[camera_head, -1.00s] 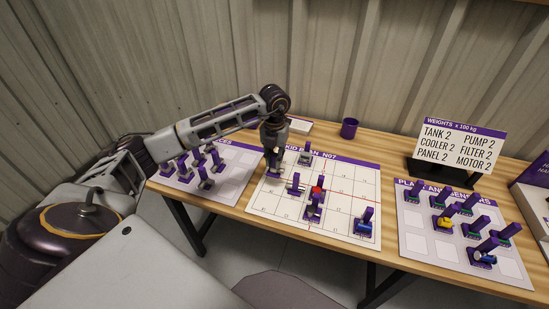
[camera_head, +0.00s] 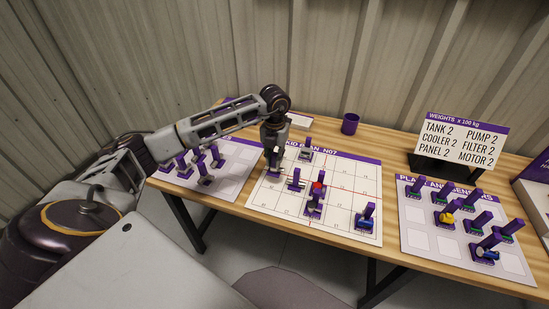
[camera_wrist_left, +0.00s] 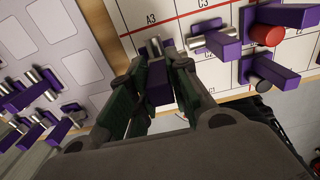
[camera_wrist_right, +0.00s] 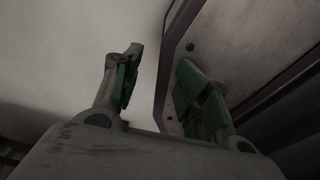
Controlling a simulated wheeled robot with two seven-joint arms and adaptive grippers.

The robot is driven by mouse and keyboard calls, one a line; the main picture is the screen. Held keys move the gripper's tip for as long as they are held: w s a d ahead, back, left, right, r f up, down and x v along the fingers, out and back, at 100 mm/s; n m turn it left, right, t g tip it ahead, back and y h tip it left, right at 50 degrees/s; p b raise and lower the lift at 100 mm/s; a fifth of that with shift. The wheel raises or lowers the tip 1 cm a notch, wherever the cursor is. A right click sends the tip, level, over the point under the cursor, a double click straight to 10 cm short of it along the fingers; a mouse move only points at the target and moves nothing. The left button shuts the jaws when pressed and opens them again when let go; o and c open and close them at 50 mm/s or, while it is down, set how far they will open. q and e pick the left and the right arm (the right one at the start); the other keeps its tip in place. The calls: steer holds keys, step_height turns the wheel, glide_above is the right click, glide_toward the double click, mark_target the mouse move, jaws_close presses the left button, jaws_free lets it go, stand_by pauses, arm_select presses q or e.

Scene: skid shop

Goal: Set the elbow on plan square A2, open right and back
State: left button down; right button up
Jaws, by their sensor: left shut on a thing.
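My left gripper (camera_head: 274,155) is at the left side of the plan board (camera_head: 262,206), low over its left column. In the left wrist view, it (camera_wrist_left: 160,75) is shut on the purple handle of the elbow (camera_wrist_left: 156,46), whose silver pipe end shows between the fingers. The printed label A3 is just beyond the elbow. I cannot tell whether its base touches the board, as the fingers and handle hide it. My right gripper (camera_wrist_right: 160,82) is open and empty in the right wrist view, away from the board.
Several pieces stand on the plan, including a silver-pipe piece (camera_head: 296,180), a red-topped piece (camera_head: 317,190) and a blue one (camera_head: 365,222). A parts sheet (camera_head: 235,172) lies left, another (camera_head: 416,238) right. A purple cup (camera_head: 350,124) and weights sign (camera_head: 459,140) stand behind.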

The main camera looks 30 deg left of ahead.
arm_select(q)
steer(key=shift+f, duration=0.1)
arm_select(e)
steer(key=shift+d+f, duration=0.1)
arm_select(q)
steer(key=shift+f, duration=0.15)
steer(key=shift+f+b, duration=0.9)
steer(key=shift+f, duration=0.6)
arm_select(e)
steer(key=shift+f, duration=1.05)
steer(key=shift+d, duration=0.45)
